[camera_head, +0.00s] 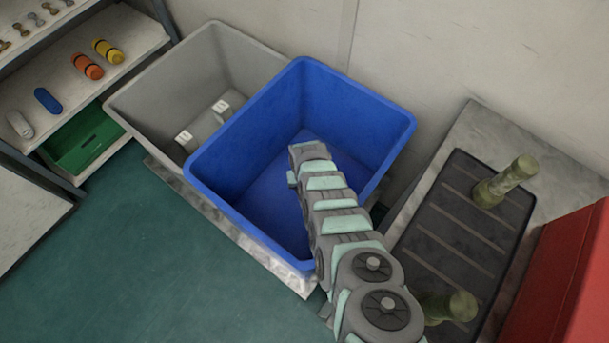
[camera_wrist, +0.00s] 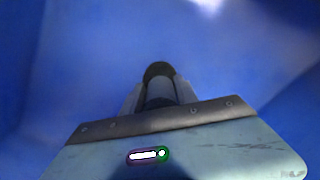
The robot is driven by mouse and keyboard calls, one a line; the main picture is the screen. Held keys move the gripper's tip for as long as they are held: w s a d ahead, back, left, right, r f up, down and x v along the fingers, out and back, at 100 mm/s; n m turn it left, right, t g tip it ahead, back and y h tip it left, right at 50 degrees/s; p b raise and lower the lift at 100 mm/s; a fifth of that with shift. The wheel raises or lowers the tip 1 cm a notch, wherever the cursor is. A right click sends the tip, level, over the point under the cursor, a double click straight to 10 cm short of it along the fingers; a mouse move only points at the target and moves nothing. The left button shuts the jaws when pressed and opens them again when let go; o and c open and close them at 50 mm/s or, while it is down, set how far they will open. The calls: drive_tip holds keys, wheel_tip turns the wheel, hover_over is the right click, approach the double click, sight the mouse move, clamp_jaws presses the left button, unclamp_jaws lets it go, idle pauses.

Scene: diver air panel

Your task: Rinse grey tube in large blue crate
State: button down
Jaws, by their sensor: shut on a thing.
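The large blue crate (camera_head: 365,115) stands near the wall, and my arm reaches over its front right rim and down into it. In the wrist view, blue crate walls (camera_wrist: 50,70) surround my gripper (camera_wrist: 158,98). My gripper is shut on a grey tube (camera_wrist: 160,90) with a dark end, which points away from the wrist. The arm hides the gripper and the tube in the head view. I cannot tell whether the tube touches the crate floor, and no water surface can be made out.
A grey crate (camera_head: 150,105) with two small pale blocks stands left of the blue one. A shelf (camera_head: 130,30) at left holds white, blue, orange and yellow capsules. At right, a dark ribbed mat (camera_head: 450,225) bears olive bottle-like pieces (camera_head: 505,182). A red box (camera_head: 560,270) stands beyond.

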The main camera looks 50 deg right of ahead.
idle(0.4)
wheel_tip(320, 180, up, 44)
drive_tip(key=p, duration=4.1)
drive_tip(key=shift+r, duration=0.1)
wheel_tip(320, 180, up, 4)
drive_tip(key=p, duration=0.2)
drive_tip(key=shift+p, duration=0.3)
drive_tip(key=shift+w, duration=0.1)
